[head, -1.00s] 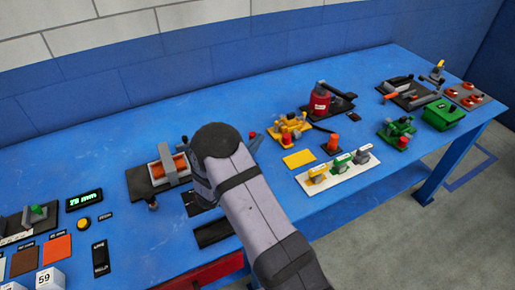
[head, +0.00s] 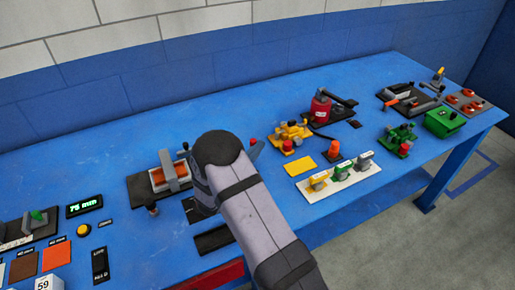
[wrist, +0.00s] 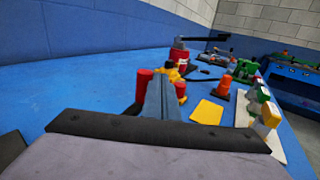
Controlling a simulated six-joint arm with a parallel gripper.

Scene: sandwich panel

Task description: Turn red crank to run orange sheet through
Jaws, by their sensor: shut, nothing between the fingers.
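A roller device (head: 140,190) with an orange sheet or roller (head: 166,177) under a grey crossbar stands on the bench left of my arm in the head view. A red knob (head: 253,140), perhaps the crank handle, shows just beyond my gripper (head: 258,149). In the wrist view, a red cylinder (wrist: 143,82) stands close beside the left of my gripper (wrist: 157,88); I cannot tell whether they touch. My gripper is shut and empty and points right along the bench. A flat orange square (head: 57,254) lies at the lower left. My arm hides part of the bench.
A yellow device (head: 291,132), an orange cone-like piece (head: 333,148) and a white strip with several small valves (head: 340,176) stand to the right. A red cylinder-shaped device (head: 320,110) stands behind them. The back middle of the bench is clear.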

